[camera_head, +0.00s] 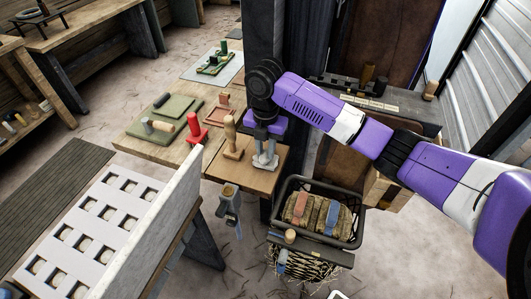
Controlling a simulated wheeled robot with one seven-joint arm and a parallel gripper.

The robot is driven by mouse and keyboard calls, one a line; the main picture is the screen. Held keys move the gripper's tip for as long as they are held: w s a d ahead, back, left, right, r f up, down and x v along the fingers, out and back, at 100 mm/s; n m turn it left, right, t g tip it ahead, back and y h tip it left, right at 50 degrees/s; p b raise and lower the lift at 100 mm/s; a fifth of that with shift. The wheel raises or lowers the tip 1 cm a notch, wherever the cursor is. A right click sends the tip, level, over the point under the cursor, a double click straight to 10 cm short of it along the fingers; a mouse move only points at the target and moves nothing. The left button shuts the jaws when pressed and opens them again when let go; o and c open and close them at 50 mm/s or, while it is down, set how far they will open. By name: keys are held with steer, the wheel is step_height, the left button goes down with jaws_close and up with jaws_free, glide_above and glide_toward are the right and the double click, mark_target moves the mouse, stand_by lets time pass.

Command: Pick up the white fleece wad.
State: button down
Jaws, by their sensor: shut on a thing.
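My gripper (265,166) points down over the right part of the wooden bench top (254,182), just right of a wooden peg-shaped tool (232,140). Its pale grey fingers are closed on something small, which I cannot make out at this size. I cannot pick out the white fleece wad anywhere as a separate thing. The fingertips are at or just above the wood; I cannot tell whether they touch it.
A red tool (196,132) and a green mat (163,122) with cylinders lie left. A white board with square holes (98,222) and an upright pale panel (160,215) fill the lower left.

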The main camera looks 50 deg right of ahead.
mark_target(266, 153)
step_height(266, 153, up, 20)
stand_by(0.5)
steer(key=shift+f, duration=0.1)
steer(key=c, duration=2)
jaws_free()
jaws_close()
